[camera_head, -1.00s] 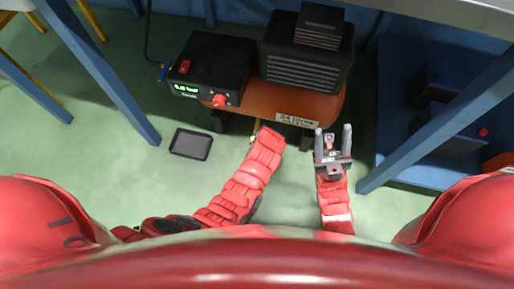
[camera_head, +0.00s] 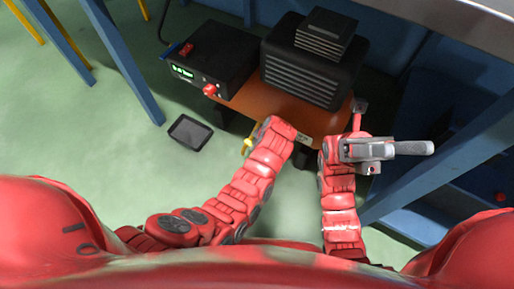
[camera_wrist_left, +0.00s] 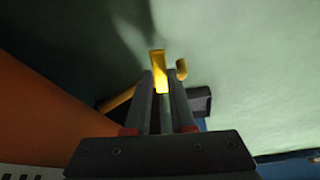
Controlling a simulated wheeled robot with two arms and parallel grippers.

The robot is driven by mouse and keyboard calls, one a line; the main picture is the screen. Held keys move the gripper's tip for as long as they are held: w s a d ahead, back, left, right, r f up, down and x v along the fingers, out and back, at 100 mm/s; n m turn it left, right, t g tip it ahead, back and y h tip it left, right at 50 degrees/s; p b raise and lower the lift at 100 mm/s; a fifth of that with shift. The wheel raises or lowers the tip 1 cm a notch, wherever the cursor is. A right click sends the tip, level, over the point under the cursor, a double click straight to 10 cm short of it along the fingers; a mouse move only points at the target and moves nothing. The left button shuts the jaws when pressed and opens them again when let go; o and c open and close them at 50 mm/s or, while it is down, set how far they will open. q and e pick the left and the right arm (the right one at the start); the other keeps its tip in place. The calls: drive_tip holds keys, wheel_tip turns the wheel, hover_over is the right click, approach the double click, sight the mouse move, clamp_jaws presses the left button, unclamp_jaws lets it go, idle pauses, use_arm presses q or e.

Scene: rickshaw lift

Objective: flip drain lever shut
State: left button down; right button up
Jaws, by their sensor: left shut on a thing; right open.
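The yellow drain lever (camera_wrist_left: 158,60) shows in the left wrist view, its lower end between the fingers of my left gripper (camera_wrist_left: 161,82). My left gripper is shut on it. In the head view a bit of yellow (camera_head: 247,146) shows beside my left wrist, low at the front of the orange tank (camera_head: 290,108); my arm hides the left fingers there. A second small yellow piece stands just right of the lever in the wrist view. My right gripper (camera_head: 425,148) is open and empty, turned side-on and pointing right, in front of the tank's right end.
A black box with a green display and red knob (camera_head: 215,58) and a black finned motor housing (camera_head: 318,60) sit on the tank. A dark tray (camera_head: 190,132) lies on the green floor to the left. Blue frame legs (camera_head: 130,65) stand on both sides.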

use_arm(q)
drive_tip(key=shift+w+n+b, duration=0.2)
drive_tip(key=shift+n+b, duration=0.25)
drive_tip(key=shift+n, duration=0.05)
use_arm(e)
drive_tip(key=s+d+r+n+t+h, duration=0.2)
drive_tip(key=s+d+n+t+h, duration=0.1)
drive_tip(key=s+n+t+h, duration=0.1)
drive_tip(key=n+h, duration=0.1)
drive_tip(key=h, duration=0.1)
drive_tip(key=shift+s+d+t+h, duration=0.2)
drive_tip(key=shift+s+t+h, duration=0.1)
drive_tip(key=shift+s+t, duration=0.1)
drive_tip(key=shift+r, duration=0.1)
use_arm(q)
drive_tip(key=c, duration=0.8)
unclamp_jaws()
drive_tip(key=shift+o, duration=0.2)
use_arm(e)
drive_tip(key=shift+w, duration=0.1)
use_arm(q)
drive_tip(key=shift+d, duration=0.1)
use_arm(e)
drive_tip(key=shift+w+a, duration=0.1)
